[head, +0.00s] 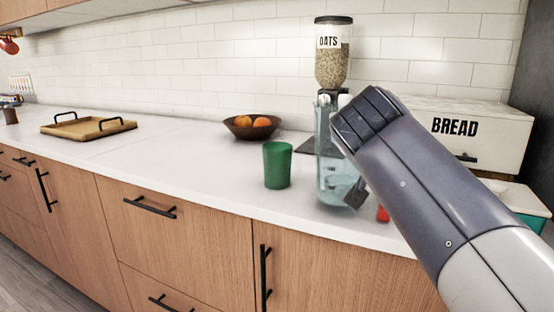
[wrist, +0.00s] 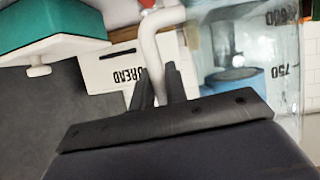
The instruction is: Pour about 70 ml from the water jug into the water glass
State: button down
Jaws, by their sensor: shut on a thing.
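The water jug (head: 326,150) is clear and bluish and stands about upright at the counter's front, right of the green cup. In the wrist view its wall (wrist: 289,75) shows printed volume marks, upside down there. My gripper (wrist: 160,88) is shut on the jug's white handle (wrist: 150,45); in the head view my arm hides most of this grip. I cannot tell whether the jug's base touches the counter, or where its water level is. A green cup (head: 277,166), the only glass-like vessel in view, stands upright on the counter, apart from the jug.
An oats dispenser (head: 332,65) stands behind the jug. A bread box (head: 470,130) is at the right. A bowl of oranges (head: 251,128) sits behind the cup, and a wooden tray (head: 88,128) lies far left. The white counter (head: 190,165) left of the cup is clear.

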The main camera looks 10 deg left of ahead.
jog(key=shift+s+d+f+m+b, duration=0.1)
jog(key=shift+f+m+b, duration=0.2)
jog(key=shift+f+b, duration=0.25)
jog(key=shift+r, duration=0.1)
jog(key=shift+y, duration=0.3)
dwell(2.3)
